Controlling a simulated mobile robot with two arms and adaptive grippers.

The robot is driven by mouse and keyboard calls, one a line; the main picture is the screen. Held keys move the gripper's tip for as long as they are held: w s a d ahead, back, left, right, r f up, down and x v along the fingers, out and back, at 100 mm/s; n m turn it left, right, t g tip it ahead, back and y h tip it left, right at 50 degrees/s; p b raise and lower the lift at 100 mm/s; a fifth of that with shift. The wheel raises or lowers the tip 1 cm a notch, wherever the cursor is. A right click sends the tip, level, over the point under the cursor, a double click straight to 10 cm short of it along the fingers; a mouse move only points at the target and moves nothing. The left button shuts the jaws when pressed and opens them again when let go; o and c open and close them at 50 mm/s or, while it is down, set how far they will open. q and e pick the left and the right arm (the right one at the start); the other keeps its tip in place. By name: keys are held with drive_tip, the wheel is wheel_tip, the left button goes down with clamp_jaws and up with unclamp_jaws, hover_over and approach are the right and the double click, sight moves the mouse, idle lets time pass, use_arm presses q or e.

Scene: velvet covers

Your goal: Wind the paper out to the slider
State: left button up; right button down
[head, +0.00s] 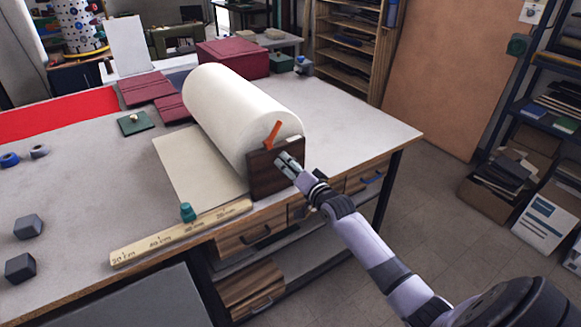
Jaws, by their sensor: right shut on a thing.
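A thick white paper roll (235,110) lies on the table behind a dark wooden end block (262,178). A flat cream sheet of paper (195,165) reaches from under the roll toward a wooden ruler (150,247) along the front edge. A teal slider (187,212) sits on the ruler, close to the sheet's front edge. An orange lever (271,134) stands at the top of the end block. My right gripper (286,163) is at the block's face, shut on the crank handle, which its fingers mostly hide. My left gripper is out of view.
Dark red covers (146,88) and a dark red box (232,58) lie behind the roll. A green pad (135,124) with a knob lies left of it. Grey blocks (28,227) sit at the left. The table right of the roll is clear.

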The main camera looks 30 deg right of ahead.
drive_tip(key=c, duration=0.8)
unclamp_jaws()
drive_tip(key=s, duration=1.2)
drive_tip(key=shift+a+r, duration=0.25)
drive_tip(key=shift+r, duration=0.15)
drive_tip(key=shift+f, duration=0.1)
